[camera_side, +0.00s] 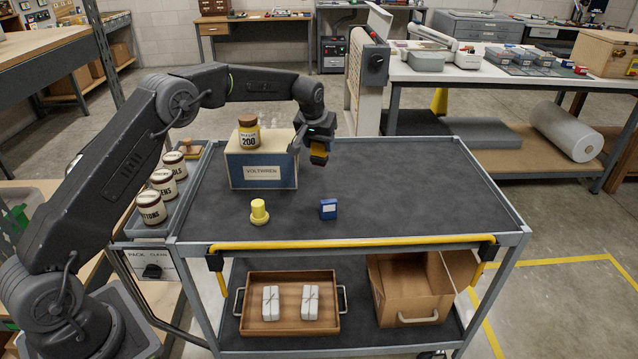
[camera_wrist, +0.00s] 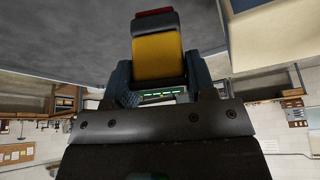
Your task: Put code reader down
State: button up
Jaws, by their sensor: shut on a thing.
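The code reader (camera_wrist: 158,57) shows yellow and dark with a red end in the wrist view. My gripper (camera_wrist: 158,80) is shut on it, with a finger on each side. In the side view the yellow code reader (camera_side: 319,150) hangs below my gripper (camera_side: 318,143), just right of the blue box labelled VOLTWREN (camera_side: 262,172). It appears to be above the dark top of the cart (camera_side: 400,205); the exact gap below it is hard to tell.
A labelled jar (camera_side: 248,138) and some clear glassware stand on the box. A yellow knobbed piece (camera_side: 259,212) and a small blue block (camera_side: 328,209) stand near the front. Jars fill a side tray (camera_side: 150,233) at left. The cart's right half is clear.

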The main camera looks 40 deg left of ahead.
aim_at(317, 164)
notch_tip(317, 164, down, 9)
jog(key=shift+r, duration=0.15)
dwell(0.4)
jog(key=o, duration=1)
